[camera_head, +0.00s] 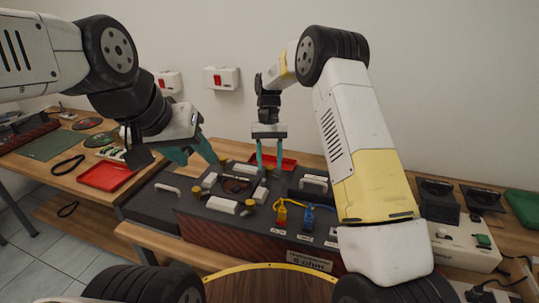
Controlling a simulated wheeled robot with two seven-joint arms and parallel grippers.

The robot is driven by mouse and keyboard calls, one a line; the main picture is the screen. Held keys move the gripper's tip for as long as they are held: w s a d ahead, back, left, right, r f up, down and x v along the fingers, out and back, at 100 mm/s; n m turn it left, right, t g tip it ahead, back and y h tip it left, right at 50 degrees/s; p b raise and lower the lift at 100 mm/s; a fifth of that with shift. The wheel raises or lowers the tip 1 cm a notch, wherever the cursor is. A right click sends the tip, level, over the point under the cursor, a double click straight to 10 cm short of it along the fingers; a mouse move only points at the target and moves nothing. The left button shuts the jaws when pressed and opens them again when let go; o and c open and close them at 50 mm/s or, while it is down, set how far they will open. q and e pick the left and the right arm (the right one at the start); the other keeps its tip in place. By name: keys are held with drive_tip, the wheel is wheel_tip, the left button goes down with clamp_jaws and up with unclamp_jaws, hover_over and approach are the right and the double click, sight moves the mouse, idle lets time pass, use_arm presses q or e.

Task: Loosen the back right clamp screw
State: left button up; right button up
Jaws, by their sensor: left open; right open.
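A dark box (205,226) with a reddish wood front carries a clamp fixture on top. White clamp blocks (222,205) and yellow knob screws surround a round dark part (237,185). One front screw (250,204) and a back left screw (223,161) show. The back right screw (276,174) is small and partly hidden by my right gripper. My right gripper (269,168) has teal fingers pointing down, open, just above that back right corner; I cannot tell if they touch it. My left gripper (198,160) is open, tilted, left of the fixture's back.
Yellow (282,213) and blue (308,217) connectors stand at the box's front right. Red trays lie at the left (105,176) and behind the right gripper (287,161). A white device (465,245) stands at the right. Wall boxes with red switches (217,79) hang behind.

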drive_tip(key=v, duration=0.7)
drive_tip(key=shift+w+r, duration=0.2)
drive_tip(key=shift+r, duration=0.15)
